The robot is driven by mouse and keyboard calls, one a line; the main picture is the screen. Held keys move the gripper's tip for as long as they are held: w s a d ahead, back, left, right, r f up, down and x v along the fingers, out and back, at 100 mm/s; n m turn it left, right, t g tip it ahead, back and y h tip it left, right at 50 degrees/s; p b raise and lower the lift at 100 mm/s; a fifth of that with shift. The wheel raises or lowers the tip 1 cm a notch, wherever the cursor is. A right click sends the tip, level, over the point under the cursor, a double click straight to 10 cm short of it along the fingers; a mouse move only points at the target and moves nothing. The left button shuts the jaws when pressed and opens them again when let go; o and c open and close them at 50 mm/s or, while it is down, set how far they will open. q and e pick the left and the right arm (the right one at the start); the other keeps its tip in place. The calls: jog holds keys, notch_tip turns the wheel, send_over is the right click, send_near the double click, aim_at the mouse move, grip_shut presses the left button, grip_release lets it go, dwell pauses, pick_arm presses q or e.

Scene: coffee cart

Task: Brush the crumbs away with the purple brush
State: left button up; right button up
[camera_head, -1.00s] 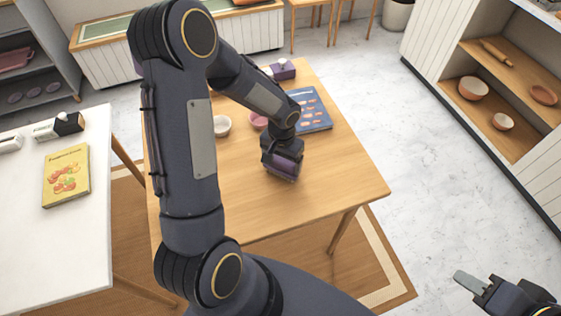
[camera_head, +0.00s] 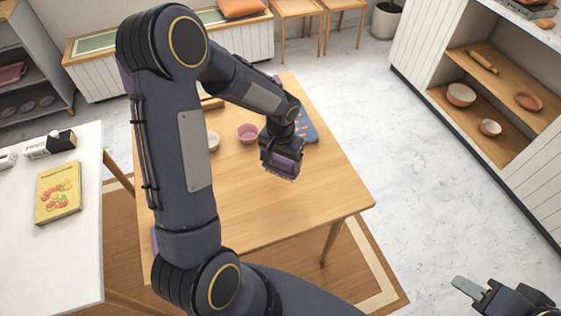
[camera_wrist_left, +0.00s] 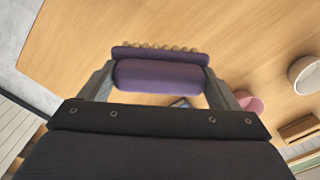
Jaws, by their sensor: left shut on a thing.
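My left gripper (camera_head: 281,163) is shut on the purple brush (camera_head: 285,165) over the wooden table, right of the pink bowl and in front of the blue book. In the left wrist view the fingers of the left gripper (camera_wrist_left: 158,85) clasp both ends of the brush's rounded purple handle (camera_wrist_left: 160,76), and pale bristles stick out beyond it. I cannot tell whether the bristles touch the table. I cannot make out any crumbs. My right gripper (camera_head: 470,290) is at the lower right, over the floor; only part shows and its opening is unclear.
On the wooden table (camera_head: 270,215) stand a pink bowl (camera_head: 247,133), a white bowl (camera_head: 213,141) and a blue book (camera_head: 307,127), partly hidden by my arm. The table's front is bare. A white counter (camera_head: 75,240) is at left, shelves (camera_head: 475,90) at right.

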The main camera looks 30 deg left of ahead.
pick_arm(q)
jog(key=shift+r+p, duration=0.6)
jog(key=shift+r, duration=0.6)
